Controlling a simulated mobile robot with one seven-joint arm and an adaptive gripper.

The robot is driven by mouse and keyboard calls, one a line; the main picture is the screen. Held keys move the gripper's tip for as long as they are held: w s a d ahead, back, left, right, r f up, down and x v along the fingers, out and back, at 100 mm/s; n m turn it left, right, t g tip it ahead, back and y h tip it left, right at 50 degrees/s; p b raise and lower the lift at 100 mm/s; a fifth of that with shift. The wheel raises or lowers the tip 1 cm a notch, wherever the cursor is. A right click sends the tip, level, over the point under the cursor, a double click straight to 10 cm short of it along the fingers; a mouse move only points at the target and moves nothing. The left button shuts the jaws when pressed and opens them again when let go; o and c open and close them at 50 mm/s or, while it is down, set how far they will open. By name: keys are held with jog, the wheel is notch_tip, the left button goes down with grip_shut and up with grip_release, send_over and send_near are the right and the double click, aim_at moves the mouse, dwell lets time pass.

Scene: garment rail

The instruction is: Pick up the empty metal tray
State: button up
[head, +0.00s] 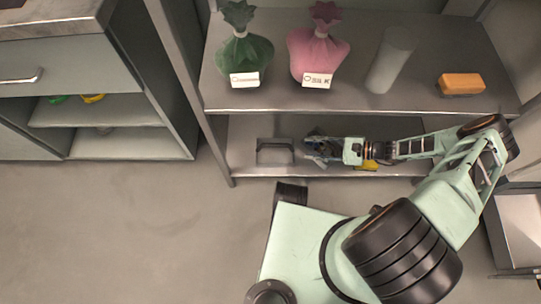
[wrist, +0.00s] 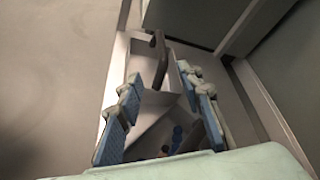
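A small grey metal tray-like holder with a dark bar (head: 275,153) sits on the lower shelf in the head view, just left of my gripper (head: 314,148). No contents show in it there. In the wrist view my gripper (wrist: 165,88) is open, its blue-padded fingers spread apart. Light grey metal walls (wrist: 118,65) and a dark bar (wrist: 160,62) show between and beyond the fingers. Small blue (wrist: 178,135) and brownish items lie low between the fingers. I cannot tell whether the fingers touch the metal.
The upper shelf (head: 350,101) is close above my arm. It holds a green bag (head: 245,55), a pink bag (head: 318,50), a pale cylinder (head: 391,60) and an orange block (head: 461,83). A yellow item (head: 368,165) lies beside my wrist. A metal bin (head: 520,225) stands right.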

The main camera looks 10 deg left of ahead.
aim_at(289, 146)
jog(key=b+x, duration=0.1)
jog(key=x, duration=0.5)
jog(key=shift+w+a, duration=0.15)
jog(key=shift+a, duration=0.1)
jog(key=b+x, duration=0.2)
jog(key=x, duration=0.3)
jog(key=shift+c, duration=0.3)
grip_shut()
